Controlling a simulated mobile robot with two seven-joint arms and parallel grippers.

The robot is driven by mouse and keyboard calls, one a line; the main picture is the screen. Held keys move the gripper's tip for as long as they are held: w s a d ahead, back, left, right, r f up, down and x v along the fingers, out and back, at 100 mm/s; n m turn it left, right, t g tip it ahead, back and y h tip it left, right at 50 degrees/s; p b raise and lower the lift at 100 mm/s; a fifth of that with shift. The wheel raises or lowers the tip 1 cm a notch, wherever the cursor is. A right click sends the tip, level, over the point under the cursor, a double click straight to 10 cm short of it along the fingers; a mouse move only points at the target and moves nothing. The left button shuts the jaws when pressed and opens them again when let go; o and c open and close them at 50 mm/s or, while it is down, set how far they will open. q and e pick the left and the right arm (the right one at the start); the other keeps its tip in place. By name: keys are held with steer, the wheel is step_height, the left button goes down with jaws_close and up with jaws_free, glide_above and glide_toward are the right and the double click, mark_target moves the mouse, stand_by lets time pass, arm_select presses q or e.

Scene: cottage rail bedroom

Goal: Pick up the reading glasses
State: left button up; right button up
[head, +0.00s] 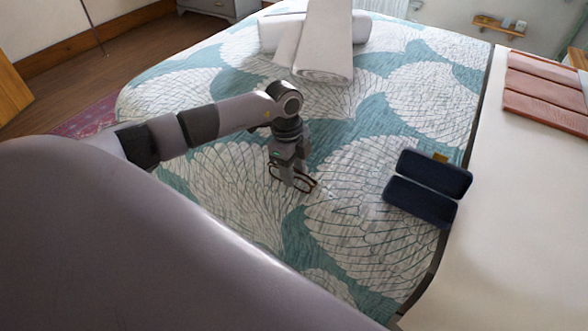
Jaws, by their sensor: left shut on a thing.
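The reading glasses (306,183) have thin dark brown frames and show at the tip of my left gripper, over the patterned bedspread. My left gripper (290,179) points down near the middle of the bed and is shut on the glasses. Part of the frame is hidden behind the fingers. I cannot tell whether the glasses still touch the bedspread. My right gripper is not in the head view.
An open dark blue case (428,187) lies on the bed to the right. Rolled white towels (318,45) lie at the back. The teal and white bedspread (340,230) is clear around the gripper. A pink folded cloth (545,92) lies on the white surface at right.

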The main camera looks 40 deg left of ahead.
arm_select(q)
steer(key=o, duration=1.1)
steer(key=shift+a+r, duration=0.25)
steer(key=shift+r, duration=1.55)
steer(key=shift+a+r, duration=0.2)
steer(key=shift+r, duration=1.6)
